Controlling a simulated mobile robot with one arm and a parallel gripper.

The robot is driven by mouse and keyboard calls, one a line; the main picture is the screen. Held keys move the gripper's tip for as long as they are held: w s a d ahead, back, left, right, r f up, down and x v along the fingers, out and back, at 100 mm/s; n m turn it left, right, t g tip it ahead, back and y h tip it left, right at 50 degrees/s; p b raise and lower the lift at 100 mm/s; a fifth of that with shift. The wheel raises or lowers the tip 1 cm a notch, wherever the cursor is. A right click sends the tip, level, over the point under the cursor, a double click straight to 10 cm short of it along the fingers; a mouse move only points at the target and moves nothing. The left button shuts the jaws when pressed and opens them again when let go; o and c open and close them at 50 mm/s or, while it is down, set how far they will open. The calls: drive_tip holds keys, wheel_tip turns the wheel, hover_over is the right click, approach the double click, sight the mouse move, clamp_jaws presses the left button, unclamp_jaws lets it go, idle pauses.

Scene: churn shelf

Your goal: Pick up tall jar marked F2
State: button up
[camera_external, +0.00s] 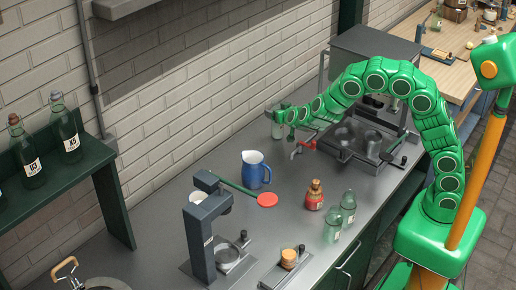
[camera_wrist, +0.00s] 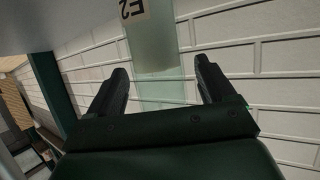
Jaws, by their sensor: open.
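A tall pale green glass jar (camera_wrist: 152,45) with a white label stands between the fingers of my gripper (camera_wrist: 160,65) in the wrist view. The label's two characters look like F2 or E2, and its edge is cut off at the top of the picture. The fingers are spread, with a gap showing on each side of the jar. In the external view my gripper (camera_external: 284,111) is at the back of the counter near the wall, and the jar (camera_external: 277,129) shows partly below it. The gripper hides the jar's upper part there.
A metal machine (camera_external: 368,140) with a red-handled part stands right of the jar. A brick wall (camera_external: 190,80) is close behind.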

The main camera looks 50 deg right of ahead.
drive_tip(key=shift+w+d+f, duration=0.25)
drive_tip(key=shift+w, duration=0.15)
clamp_jaws()
